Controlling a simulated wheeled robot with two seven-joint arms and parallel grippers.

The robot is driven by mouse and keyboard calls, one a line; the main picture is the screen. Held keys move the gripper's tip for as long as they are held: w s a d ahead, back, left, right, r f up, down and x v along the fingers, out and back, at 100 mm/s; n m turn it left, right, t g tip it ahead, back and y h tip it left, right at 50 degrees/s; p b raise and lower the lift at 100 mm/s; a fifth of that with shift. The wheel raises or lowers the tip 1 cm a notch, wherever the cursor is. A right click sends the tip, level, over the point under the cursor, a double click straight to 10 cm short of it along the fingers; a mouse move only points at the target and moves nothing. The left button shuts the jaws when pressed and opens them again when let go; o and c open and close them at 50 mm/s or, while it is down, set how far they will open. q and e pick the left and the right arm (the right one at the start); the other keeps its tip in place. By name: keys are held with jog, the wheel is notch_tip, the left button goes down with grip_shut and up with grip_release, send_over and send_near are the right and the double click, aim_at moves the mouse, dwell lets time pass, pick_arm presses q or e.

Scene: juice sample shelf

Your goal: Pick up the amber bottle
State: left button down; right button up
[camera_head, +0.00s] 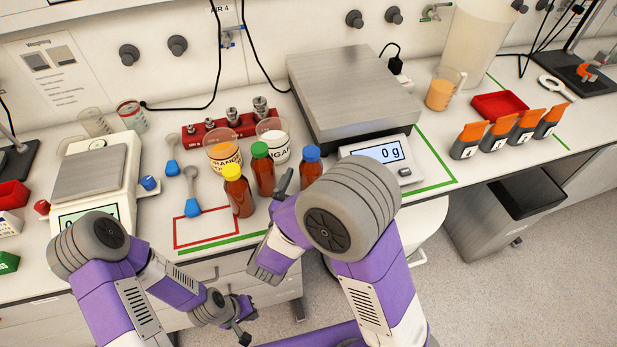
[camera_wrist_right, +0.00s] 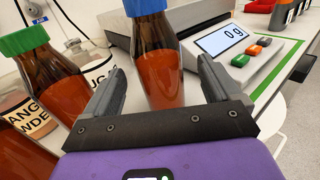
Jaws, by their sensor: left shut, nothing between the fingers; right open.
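Three amber bottles with dark red-brown contents stand upright on the bench: one with a yellow cap (camera_head: 238,196), one with a green cap (camera_head: 263,174) and one with a blue cap (camera_head: 310,166). My right gripper (camera_wrist_right: 160,82) is open and empty. In the right wrist view the blue-capped bottle (camera_wrist_right: 157,62) appears between its two fingers, with a gap on each side; I cannot tell how deep it is. The green-capped bottle (camera_wrist_right: 55,65) is left of the fingers. In the head view my right arm partly hides this gripper. My left gripper (camera_head: 243,336) is shut and empty, low before the bench.
Behind the bottles stand two powder beakers (camera_head: 222,152) and a red weight rack (camera_head: 230,129). A large scale (camera_head: 355,90) with its display (camera_head: 380,153) stands close right of the blue-capped bottle. A red-outlined rectangle (camera_head: 207,228) on the bench is mostly bare.

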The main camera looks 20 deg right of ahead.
jog(key=x, duration=0.6)
jog(key=shift+b, duration=0.4)
jog(key=shift+a+r, duration=0.1)
jog(key=c, duration=1.2)
jog(key=shift+c, duration=0.2)
